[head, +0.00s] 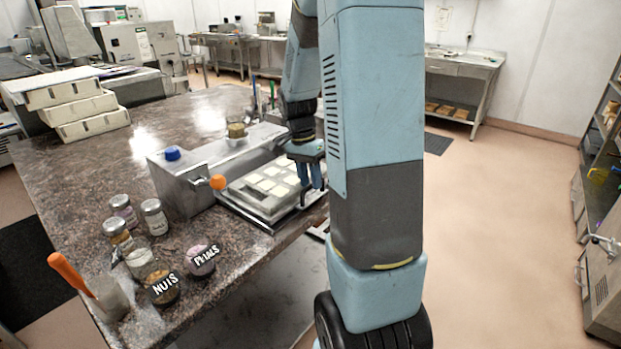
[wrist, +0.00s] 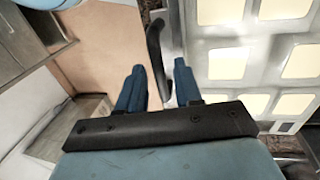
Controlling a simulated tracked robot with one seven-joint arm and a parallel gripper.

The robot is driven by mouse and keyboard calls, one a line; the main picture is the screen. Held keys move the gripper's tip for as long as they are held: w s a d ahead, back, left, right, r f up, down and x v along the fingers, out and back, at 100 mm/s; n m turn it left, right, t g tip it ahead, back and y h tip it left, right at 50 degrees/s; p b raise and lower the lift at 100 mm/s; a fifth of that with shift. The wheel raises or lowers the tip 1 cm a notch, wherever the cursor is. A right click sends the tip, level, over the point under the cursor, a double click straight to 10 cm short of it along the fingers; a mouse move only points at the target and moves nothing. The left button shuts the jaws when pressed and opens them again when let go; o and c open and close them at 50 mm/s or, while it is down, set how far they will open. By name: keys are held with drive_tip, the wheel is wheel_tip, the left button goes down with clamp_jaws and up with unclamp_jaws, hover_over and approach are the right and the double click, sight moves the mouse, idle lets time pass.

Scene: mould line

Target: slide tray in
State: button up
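The tray (head: 258,203) is a grey metal mould tray with pale cream squares. It lies at the table's right edge, beside a steel machine (head: 180,190). In the wrist view the tray (wrist: 190,50) fills the right side, and its dark curved handle (wrist: 154,45) stands at its near edge. My gripper (head: 312,180) points down at the tray's right end. In the wrist view my gripper (wrist: 159,68) is open, with one blue finger on each side of the handle. A gap shows beside the handle; whether a finger touches it I cannot tell.
The machine carries a blue knob (head: 172,153) and an orange knob (head: 218,182). Several jars, including one labelled NUTS (head: 163,287), and an orange-handled scraper (head: 72,274) stand at the front left. White stacked moulds (head: 85,110) lie behind. Floor at right is clear.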

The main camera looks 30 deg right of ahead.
clamp_jaws()
idle(0.3)
drive_tip(key=w+a, duration=0.1)
drive_tip(key=w, duration=0.3)
drive_tip(key=w+a, duration=0.2)
drive_tip(key=w, duration=0.3)
drive_tip(key=w+a, duration=0.2)
drive_tip(key=w, duration=0.2)
drive_tip(key=shift+w, duration=0.35)
drive_tip(key=shift+o, duration=0.8)
unclamp_jaws()
drive_tip(key=shift+r, duration=0.1)
wheel_tip(320, 180, up, 13)
drive_tip(key=w, duration=0.2)
drive_tip(key=shift+w+a+r, duration=0.15)
drive_tip(key=shift+w+a, duration=0.15)
drive_tip(key=shift+a, duration=0.15)
